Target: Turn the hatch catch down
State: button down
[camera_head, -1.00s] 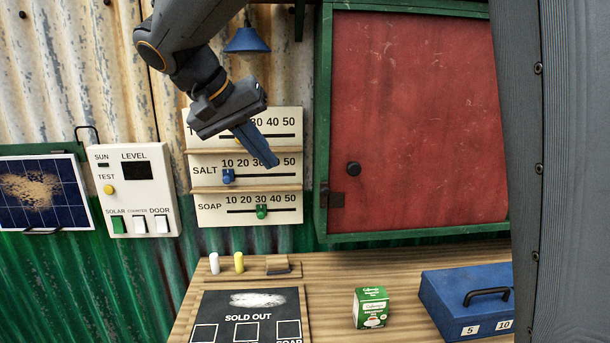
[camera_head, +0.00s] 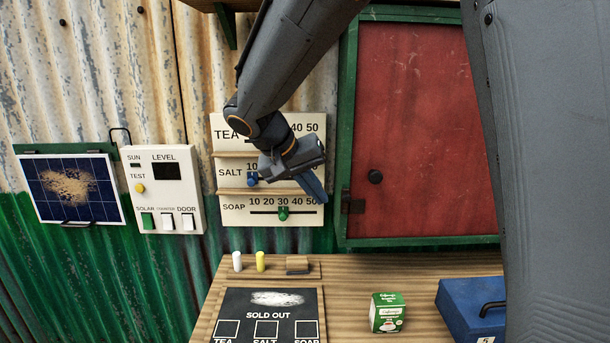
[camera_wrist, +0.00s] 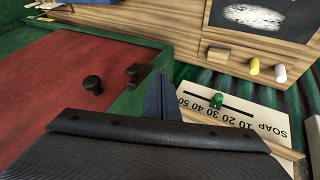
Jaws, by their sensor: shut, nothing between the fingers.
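The hatch is a red panel (camera_head: 415,120) in a green frame, closed, with a round black knob (camera_head: 375,177) at its lower left. The small dark catch (camera_head: 354,206) sits at the panel's lower left edge by the frame. It also shows in the wrist view (camera_wrist: 136,74), near the knob; I cannot tell exactly how it is turned. My gripper (camera_head: 320,196) is shut and empty, its fingers pointing down and right. The tips are just left of the catch in the head view and appear apart from it. In the wrist view the fingers (camera_wrist: 162,98) are right of the catch.
The price board with sliders (camera_head: 262,210) is behind and left of my gripper. Below is a wooden counter (camera_head: 350,275) with a green tea box (camera_head: 387,312), a blue cash box (camera_head: 470,300), chalks and a sold-out board (camera_head: 262,300). A switch panel (camera_head: 163,190) is further left.

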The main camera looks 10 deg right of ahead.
jog(key=shift+s+d+r+p, duration=0.1)
jog(key=shift+s+d+p, duration=0.15)
jog(key=shift+d, duration=0.5)
jog(key=shift+s+d+r+p, duration=0.1)
jog(key=shift+d+p, duration=0.2)
jog(key=shift+d, duration=0.45)
